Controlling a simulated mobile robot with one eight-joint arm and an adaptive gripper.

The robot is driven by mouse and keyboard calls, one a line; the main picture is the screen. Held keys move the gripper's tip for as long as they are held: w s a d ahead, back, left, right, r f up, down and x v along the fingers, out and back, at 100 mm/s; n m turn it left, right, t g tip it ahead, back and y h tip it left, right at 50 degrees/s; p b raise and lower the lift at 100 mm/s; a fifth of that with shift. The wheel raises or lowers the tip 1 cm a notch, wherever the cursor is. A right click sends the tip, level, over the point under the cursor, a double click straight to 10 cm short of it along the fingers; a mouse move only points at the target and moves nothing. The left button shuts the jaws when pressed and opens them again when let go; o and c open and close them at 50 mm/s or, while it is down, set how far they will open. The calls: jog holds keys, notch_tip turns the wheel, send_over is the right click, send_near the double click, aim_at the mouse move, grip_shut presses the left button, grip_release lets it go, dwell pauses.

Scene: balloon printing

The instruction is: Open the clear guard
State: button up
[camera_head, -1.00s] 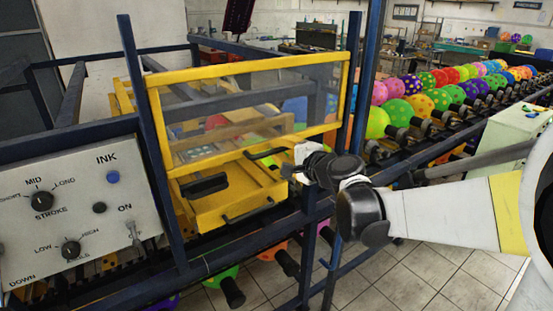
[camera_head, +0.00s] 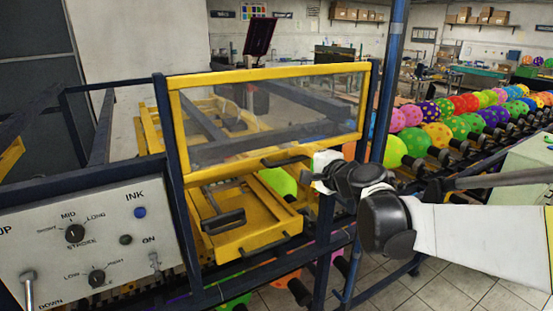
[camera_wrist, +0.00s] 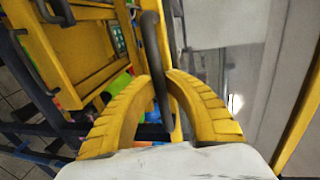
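The clear guard (camera_head: 270,112) is a see-through panel in a yellow frame, standing across the front of the yellow machine in the head view. A dark bar handle (camera_head: 284,158) runs along its lower edge. My gripper (camera_head: 317,165) is at the handle's right end; its fingers are mostly hidden there. In the wrist view, my gripper's yellow fingers (camera_wrist: 160,82) lie on either side of the dark handle (camera_wrist: 151,32), closed in on it. The guard's pane (camera_wrist: 225,75) fills the right of that view.
A yellow tray (camera_head: 245,237) with dark handles sits below the guard. The control panel (camera_head: 85,240) is at the left. A blue post (camera_head: 386,85) stands close behind my wrist. Rows of dotted balloons (camera_head: 437,134) fill the right.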

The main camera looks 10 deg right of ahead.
jog(key=o, duration=0.3)
jog(key=shift+s, duration=0.1)
jog(key=shift+o, duration=0.2)
jog(key=v, duration=1.2)
jog(key=s+a+f+n+g+b, duration=0.2)
jog(key=s+f+n+b, duration=0.15)
jog(key=f, duration=0.45)
jog(key=s+a+f+n+g+h+b, duration=0.1)
jog(key=s+a+f+n+g+b, duration=0.15)
jog(key=f+b, duration=0.4)
jog(key=s+a+f+n+g+b, duration=0.1)
jog(key=s+a+f+n+b, duration=0.25)
jog(key=f, duration=0.55)
jog(key=s+d+f+n+g+h+b, duration=0.2)
jog(key=s+f+b, duration=0.5)
jog(key=f, duration=0.6)
jog(key=s+d+n+h, duration=0.1)
jog(key=s+d+n, duration=0.1)
jog(key=n, duration=0.1)
jog(key=shift+d+f+h, duration=0.25)
jog(key=shift+d+h, duration=0.05)
jog(key=shift+h, duration=0.1)
